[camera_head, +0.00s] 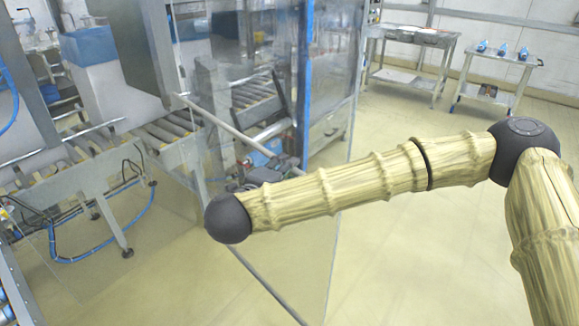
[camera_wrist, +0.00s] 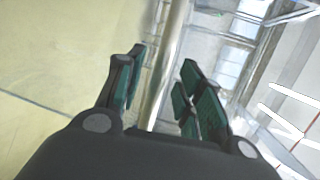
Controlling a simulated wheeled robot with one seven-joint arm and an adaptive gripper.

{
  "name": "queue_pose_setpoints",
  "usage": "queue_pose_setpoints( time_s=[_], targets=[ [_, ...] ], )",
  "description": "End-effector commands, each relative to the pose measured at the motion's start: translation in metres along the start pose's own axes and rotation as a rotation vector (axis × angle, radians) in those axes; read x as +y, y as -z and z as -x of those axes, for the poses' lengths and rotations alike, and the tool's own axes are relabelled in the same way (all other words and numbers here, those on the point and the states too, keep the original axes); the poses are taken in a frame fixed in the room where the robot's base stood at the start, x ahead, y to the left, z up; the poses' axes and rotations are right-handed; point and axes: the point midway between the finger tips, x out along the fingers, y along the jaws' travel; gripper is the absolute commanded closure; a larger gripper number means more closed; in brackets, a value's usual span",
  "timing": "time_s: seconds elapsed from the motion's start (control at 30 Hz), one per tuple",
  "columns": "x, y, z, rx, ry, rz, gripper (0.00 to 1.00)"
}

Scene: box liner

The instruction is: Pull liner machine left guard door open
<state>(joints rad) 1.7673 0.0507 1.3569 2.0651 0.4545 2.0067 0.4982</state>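The liner machine's guard door shows in the head view as a clear panel with a slanting metal bar (camera_head: 222,124) across it. My arm crosses in front of the door and hides part of it. In the wrist view, my gripper (camera_wrist: 161,82) is open, its dark green-padded fingers on either side of a round metal bar (camera_wrist: 168,62). Gaps show between the bar and both fingers, and I cannot tell how deep it sits between them. In the head view, dark parts beyond my arm may be my gripper, but this is unclear.
A roller conveyor (camera_head: 165,130) and machine frames stand behind the panel on the left. A blue post (camera_head: 305,75) rises in the middle. A metal table (camera_head: 413,38) and a small cart with blue items (camera_head: 500,62) are at the back right. The floor between is clear.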

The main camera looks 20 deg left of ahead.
Motion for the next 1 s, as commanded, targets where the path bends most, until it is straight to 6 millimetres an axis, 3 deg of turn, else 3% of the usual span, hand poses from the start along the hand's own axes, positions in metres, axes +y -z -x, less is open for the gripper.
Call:
queue_pose_setpoints(
  time_s=[0.3,0.63,0.83,1.0],
  targets=[
    [0.000,0.000,-0.026,0.001,-0.001,-0.001,0.63],
    [0.000,0.000,-0.029,0.001,0.001,0.000,0.63],
    [0.000,0.000,-0.029,0.001,0.001,0.000,0.97],
    [0.000,0.000,-0.029,0.001,0.001,0.000,1.00]
  ],
)
